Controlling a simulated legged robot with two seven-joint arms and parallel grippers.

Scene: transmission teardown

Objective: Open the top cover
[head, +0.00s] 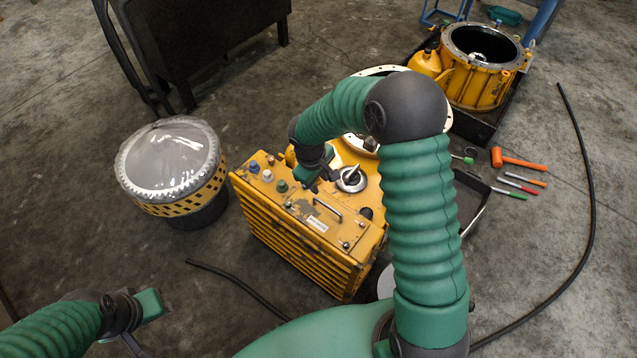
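A yellow ribbed box-shaped unit (295,240) stands on the floor in the middle of the head view. Its worn top cover (338,236) carries a metal handle (328,207), a small label and several coloured knobs and caps. My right arm reaches over the unit from the right. My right gripper (316,183) points down just above the top, behind the handle and beside the green knob. Its fingers are small and dark, so I cannot tell their opening or any contact. My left gripper (138,343) is low at the left, away from the unit and partly cut off by the frame edge.
A clear-topped yellow and black drum (172,170) stands left of the unit. An open yellow housing (478,75) is at the back right. An orange hammer (517,159) and several hand tools lie on the right. A black hose (590,200) curves across the floor there.

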